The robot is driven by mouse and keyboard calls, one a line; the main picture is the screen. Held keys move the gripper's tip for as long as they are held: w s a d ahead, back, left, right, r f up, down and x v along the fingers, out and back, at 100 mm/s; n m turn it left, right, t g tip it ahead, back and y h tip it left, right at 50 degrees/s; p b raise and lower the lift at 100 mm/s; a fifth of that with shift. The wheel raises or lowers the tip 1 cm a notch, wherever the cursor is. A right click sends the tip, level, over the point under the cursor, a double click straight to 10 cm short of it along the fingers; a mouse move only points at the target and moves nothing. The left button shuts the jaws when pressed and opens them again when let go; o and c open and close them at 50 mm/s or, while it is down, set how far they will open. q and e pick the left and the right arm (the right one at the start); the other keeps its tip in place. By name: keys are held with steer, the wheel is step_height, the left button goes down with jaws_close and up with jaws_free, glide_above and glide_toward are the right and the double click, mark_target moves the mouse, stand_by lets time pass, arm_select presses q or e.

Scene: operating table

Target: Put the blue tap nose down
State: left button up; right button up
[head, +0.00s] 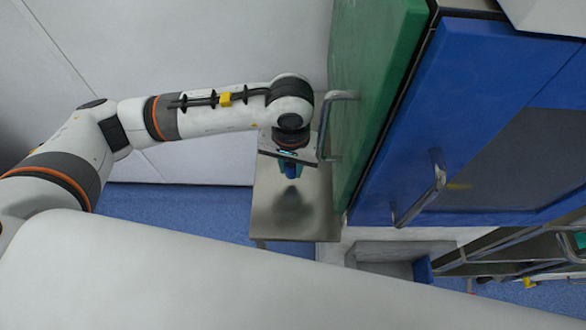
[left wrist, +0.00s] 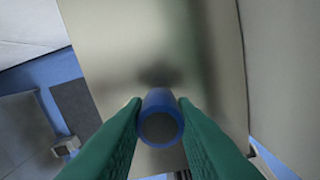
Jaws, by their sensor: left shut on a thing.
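My left gripper (head: 290,163) points down over a small steel table and is shut on the blue tap (head: 291,172). The left wrist view shows the tap (left wrist: 161,118) pinched between the green fingers of the left gripper (left wrist: 160,103). Its round, darker end faces the camera, and its far end points away toward the table. The tap seems held above the steel table top (head: 268,212), with a dark shadow beneath it. The fingers partly hide the tap in the head view, and its nose is not clearly seen. My right gripper is not in view.
A green cabinet door (head: 375,75) with a metal handle (head: 326,125) stands close to the right of my left wrist. A blue cabinet (head: 480,90) is further right. A pale wall (head: 220,40) is behind. The visible table top is clear.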

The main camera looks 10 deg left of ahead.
mark_target(293, 174)
arm_select(q)
step_height(293, 174, down, 3)
steer(key=shift+r+p, duration=0.2)
steer(key=shift+p, duration=0.1)
steer(key=shift+d+f+p, duration=0.2)
steer(key=shift+f+p, duration=0.15)
steer(key=shift+f, duration=0.25)
steer(key=shift+f+b, duration=0.15)
steer(key=shift+b, duration=0.15)
steer(key=o, duration=1)
